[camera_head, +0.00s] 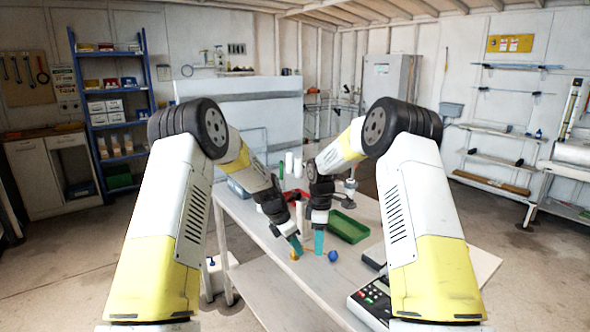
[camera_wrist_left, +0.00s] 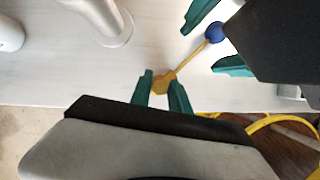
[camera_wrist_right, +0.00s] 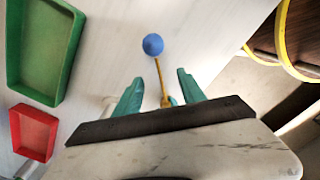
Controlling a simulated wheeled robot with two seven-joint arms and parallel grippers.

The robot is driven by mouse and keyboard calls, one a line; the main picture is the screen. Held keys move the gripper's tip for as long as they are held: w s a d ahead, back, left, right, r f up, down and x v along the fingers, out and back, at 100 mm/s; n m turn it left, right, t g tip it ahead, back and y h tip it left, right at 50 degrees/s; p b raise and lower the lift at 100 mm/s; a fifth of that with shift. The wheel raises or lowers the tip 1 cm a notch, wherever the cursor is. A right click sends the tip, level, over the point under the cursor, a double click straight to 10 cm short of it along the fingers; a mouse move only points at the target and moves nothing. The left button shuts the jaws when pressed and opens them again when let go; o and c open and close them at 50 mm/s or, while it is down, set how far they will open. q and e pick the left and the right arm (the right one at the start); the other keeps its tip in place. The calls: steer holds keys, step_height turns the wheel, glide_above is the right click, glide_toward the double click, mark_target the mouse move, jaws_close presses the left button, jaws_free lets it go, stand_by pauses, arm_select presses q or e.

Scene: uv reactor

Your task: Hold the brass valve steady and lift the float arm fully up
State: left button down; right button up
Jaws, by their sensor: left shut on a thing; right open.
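The brass valve (camera_wrist_left: 163,83) lies on the white bench, and my left gripper (camera_wrist_left: 165,86) is shut on its body. The yellow float arm (camera_wrist_right: 159,75) runs from the valve to a blue ball (camera_wrist_right: 153,44); the ball also shows in the head view (camera_head: 333,256) and the left wrist view (camera_wrist_left: 215,33). My right gripper (camera_wrist_right: 158,88) is open, with its teal fingers on either side of the float arm, apart from it. The blue ball is beyond the right fingertips in the right wrist view.
A green tray (camera_head: 348,228) and a red tray (camera_wrist_right: 34,132) are on the bench. A control box with buttons (camera_head: 372,303) stands at the near right. Yellow hose (camera_wrist_right: 284,50) hangs beyond the bench edge. Bare bench surface surrounds the ball.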

steer(key=shift+f, duration=2.1)
steer(key=shift+c, duration=0.5)
jaws_close()
